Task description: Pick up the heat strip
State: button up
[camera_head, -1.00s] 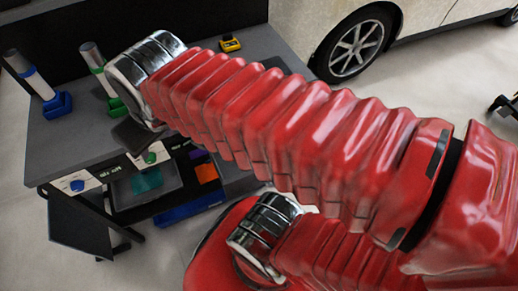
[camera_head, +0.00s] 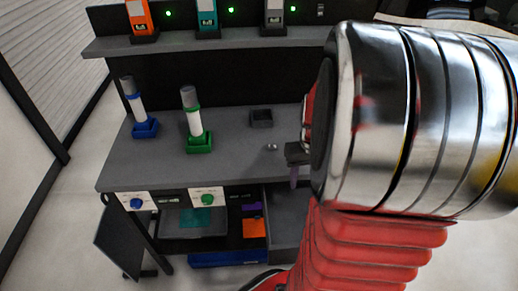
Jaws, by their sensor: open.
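I cannot tell for sure which thing is the heat strip. An orange flat piece (camera_head: 254,228) and a purple piece (camera_head: 251,207) lie in the open drawer under the workbench (camera_head: 235,165). A teal piece (camera_head: 197,219) lies in the compartment to their left. My gripper (camera_head: 294,178) is partly hidden behind my own arm, near the bench's front edge on the right. It is open, and a dark purplish finger points down. I see nothing held in it, though its far side is hidden.
A blue holder (camera_head: 145,128) and a green holder (camera_head: 199,143) carry upright white cylinders. A small black tray (camera_head: 261,118) and a tiny silver item (camera_head: 271,147) lie right of them. Orange, teal and grey devices stand on the shelf (camera_head: 180,43). The bench's middle is clear.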

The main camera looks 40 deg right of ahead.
jog(key=s+d+f+m, duration=0.1)
jog(key=s+d+f, duration=0.2)
jog(key=d+f, duration=0.1)
jog(key=shift+s+d+g+y, duration=0.25)
jog(key=shift+d+g+y, duration=0.05)
jog(key=shift+f, duration=0.15)
notch_tip(320, 180, down, 8)
jog(key=shift+f, duration=0.25)
jog(key=shift+f, duration=0.1)
dwell(0.3)
jog(key=shift+w+a+f, duration=0.1)
jog(key=shift+w+f, duration=0.05)
jog(key=shift+f, duration=1.1)
jog(key=shift+w+a+f, duration=0.1)
jog(key=shift+w+f, duration=0.05)
jog(key=shift+f, duration=1.1)
jog(key=shift+d, duration=0.1)
jog(key=shift+c, duration=0.2)
